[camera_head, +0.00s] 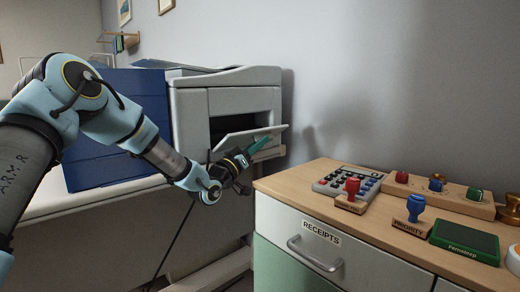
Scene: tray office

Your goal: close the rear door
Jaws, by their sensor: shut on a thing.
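The grey printer (225,78) stands on the white table against the wall. Its rear door (237,138) is a light grey flap that hangs open, tilted outward below a dark recess in the printer's side. My gripper (257,147) is at the flap's lower outer edge, with its teal fingertips against it. The gripper looks shut on the door's edge, though its dark body hides part of the contact.
A blue box-like unit (115,120) stands left of the printer, behind my arm. At right, a wooden-topped cabinet (290,183) bears a calculator (345,183), stamps and a green ink pad (465,240). A narrow gap separates cabinet and table.

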